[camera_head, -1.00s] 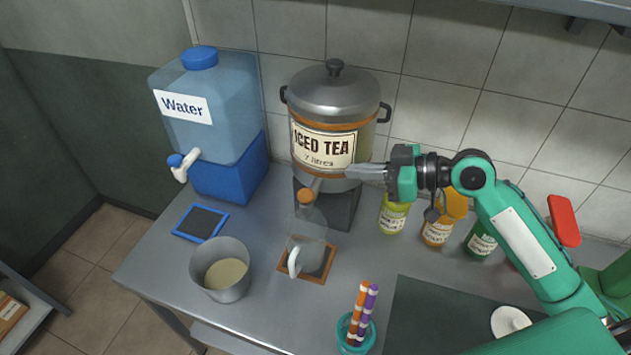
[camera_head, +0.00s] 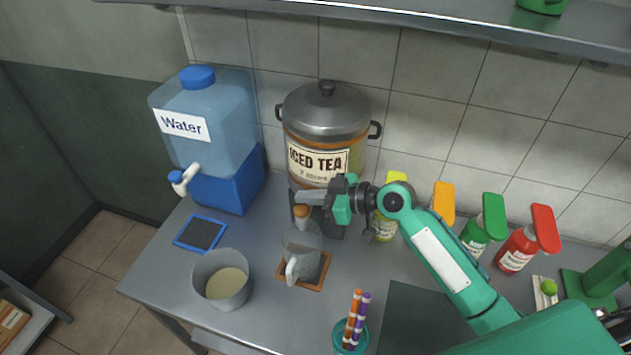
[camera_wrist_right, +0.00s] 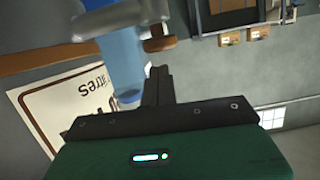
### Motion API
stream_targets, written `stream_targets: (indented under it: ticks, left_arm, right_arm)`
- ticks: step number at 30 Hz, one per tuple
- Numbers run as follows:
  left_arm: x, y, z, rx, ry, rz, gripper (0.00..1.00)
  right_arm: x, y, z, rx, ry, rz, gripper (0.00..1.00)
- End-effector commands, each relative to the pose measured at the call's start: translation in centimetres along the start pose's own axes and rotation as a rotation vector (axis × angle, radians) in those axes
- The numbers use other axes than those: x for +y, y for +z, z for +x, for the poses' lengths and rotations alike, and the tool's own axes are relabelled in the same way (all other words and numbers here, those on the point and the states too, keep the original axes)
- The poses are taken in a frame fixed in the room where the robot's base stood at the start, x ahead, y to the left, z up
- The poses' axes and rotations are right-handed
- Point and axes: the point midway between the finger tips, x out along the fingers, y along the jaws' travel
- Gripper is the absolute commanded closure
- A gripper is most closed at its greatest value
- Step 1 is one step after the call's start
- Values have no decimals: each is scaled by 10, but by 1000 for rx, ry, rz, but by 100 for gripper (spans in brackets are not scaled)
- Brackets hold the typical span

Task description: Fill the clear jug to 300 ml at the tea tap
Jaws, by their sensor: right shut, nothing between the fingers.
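The clear jug (camera_head: 303,240) stands upright under the tea tap, its white handle (camera_head: 292,269) towards me. It rests on a wood-framed dark mat (camera_head: 318,283). Its see-through wall is faint, and I cannot tell its level or read any marks. The steel iced tea urn (camera_head: 325,115) stands behind it, with an orange-brown tap end (camera_head: 301,211) above the jug. My right gripper (camera_head: 303,197) is shut and empty, its fingertips at the tap, just above the orange end; contact is unclear. The fingers also show in the right wrist view (camera_wrist_right: 158,86). My left gripper is out of view.
A blue water dispenser (camera_head: 205,125) stands left, with a blue-framed mat (camera_head: 201,232) before it. A grey pot (camera_head: 221,280) of pale liquid is left of the jug. Bottles (camera_head: 515,250) line the wall at right.

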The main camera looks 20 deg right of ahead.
Motion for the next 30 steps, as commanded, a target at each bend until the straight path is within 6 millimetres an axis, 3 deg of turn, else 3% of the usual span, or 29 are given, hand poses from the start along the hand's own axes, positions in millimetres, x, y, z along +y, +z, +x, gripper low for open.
stream_targets:
  ticks: [6, 17, 30]
  left_arm:
    - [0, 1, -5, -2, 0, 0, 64]
    - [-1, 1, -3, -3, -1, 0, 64]
    - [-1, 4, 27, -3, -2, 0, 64]
  right_arm:
    - [0, 11, 3, 1, 0, 1, 100]
    - [0, 13, 3, 1, 0, 0, 100]
    - [1, 36, 9, -3, 0, 0, 100]
